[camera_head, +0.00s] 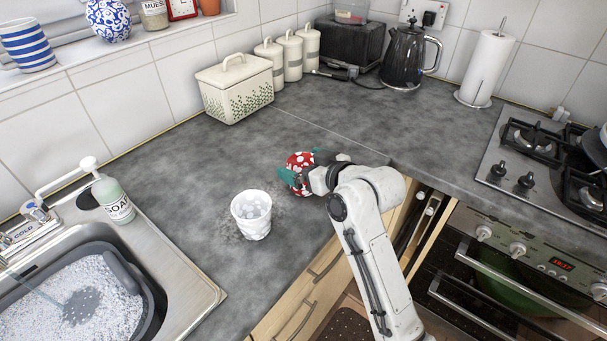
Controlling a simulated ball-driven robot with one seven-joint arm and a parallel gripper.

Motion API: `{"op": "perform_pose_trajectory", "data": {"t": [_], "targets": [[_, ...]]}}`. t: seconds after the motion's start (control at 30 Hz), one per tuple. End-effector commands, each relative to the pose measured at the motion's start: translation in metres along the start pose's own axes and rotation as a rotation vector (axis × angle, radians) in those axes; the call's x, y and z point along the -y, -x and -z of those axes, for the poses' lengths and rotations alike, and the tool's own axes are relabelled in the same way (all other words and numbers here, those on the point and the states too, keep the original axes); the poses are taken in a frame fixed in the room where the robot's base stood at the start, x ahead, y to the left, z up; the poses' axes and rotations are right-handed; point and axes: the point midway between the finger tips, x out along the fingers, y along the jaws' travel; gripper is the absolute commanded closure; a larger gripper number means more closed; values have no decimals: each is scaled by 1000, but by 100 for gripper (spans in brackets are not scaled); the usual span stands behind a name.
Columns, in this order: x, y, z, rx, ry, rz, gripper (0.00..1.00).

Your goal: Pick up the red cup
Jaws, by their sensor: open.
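A red cup (299,160) with white spots stands on the grey worktop, right of the middle of the counter. The jaws are open, and part of the cup is hidden behind my gripper and wrist. I cannot tell whether the fingers touch the cup.
A white crinkled cup (251,222) stands left of my gripper, near the front edge. A soap bottle (114,200) is beside the sink (196,291). A cream bread bin (236,92) stands at the back. The hob (510,178) is right. Worktop behind the red cup is clear.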

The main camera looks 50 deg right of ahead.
Motion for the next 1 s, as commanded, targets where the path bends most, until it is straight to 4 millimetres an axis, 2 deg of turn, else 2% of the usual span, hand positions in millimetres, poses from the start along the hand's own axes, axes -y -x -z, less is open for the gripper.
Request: {"op": "perform_pose_trajectory", "data": {"t": [0.23, 0.77, 1.0], "targets": [[0, -2, 0, 0, 0, 0, 0], [0, -2, 0, 0, 0, 0, 50], [0, -2, 1, -1, 0, 0, 51]]}}
